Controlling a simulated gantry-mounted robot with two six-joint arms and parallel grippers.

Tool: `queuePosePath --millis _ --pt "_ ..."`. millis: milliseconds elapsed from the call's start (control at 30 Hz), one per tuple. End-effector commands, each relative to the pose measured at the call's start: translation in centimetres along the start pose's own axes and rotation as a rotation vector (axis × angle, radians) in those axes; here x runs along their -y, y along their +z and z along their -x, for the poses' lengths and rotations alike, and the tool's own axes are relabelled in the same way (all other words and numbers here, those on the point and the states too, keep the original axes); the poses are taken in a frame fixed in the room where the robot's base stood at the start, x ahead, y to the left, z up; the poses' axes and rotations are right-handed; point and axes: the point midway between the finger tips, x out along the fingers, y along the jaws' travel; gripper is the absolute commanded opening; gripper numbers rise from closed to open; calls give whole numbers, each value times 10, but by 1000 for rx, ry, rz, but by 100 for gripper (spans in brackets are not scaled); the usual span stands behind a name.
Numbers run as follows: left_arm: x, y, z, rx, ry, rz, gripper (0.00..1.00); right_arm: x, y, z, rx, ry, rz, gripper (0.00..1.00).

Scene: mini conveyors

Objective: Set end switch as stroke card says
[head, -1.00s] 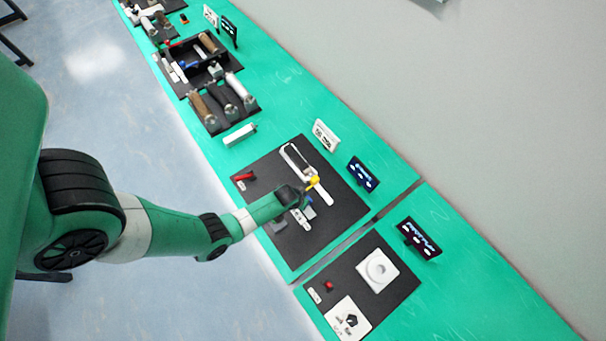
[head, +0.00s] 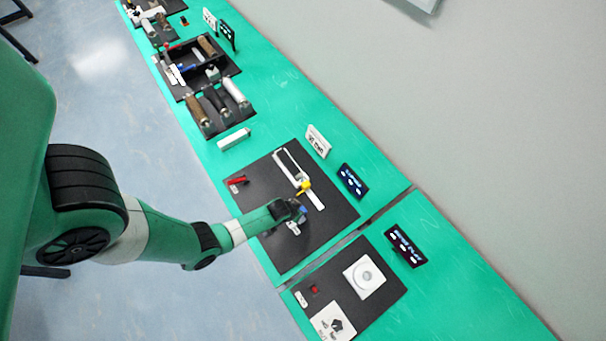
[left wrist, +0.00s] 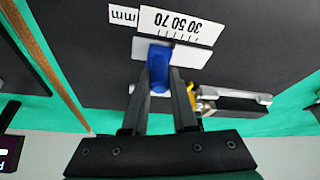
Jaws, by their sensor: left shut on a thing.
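My left gripper (left wrist: 161,76) is shut on this blue piece, with one finger on each side. In the head view my left gripper (head: 298,209) is at the blue piece over the black board (head: 325,222). A yellow part (head: 304,186) sits on the white slide unit (head: 314,197) just beyond it. A white card (head: 318,141) stands behind the board; its print is too small to read surely. My right gripper is not in view.
A dark display (head: 351,181) stands behind the board. A red lever (head: 237,181) lies at its left edge. A second black board (head: 385,292) with a white dial (head: 365,277) is nearer right. Several cylinders on a dark rack (head: 213,123) stand farther back.

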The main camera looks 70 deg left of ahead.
Motion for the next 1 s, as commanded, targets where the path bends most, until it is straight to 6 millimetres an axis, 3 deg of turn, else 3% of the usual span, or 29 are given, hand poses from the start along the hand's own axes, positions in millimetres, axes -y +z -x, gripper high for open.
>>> queuePosePath --millis 300,333,500,800,1000 --pt "0 3 1 -4 1 0 0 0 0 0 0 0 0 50" --pt "0 3 1 -4 1 0 30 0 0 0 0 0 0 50" --pt "0 3 1 -4 1 0 56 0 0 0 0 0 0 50" --pt "0 2 4 -4 1 0 56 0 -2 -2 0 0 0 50" --pt "0 2 37 -4 2 -2 56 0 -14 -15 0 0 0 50"
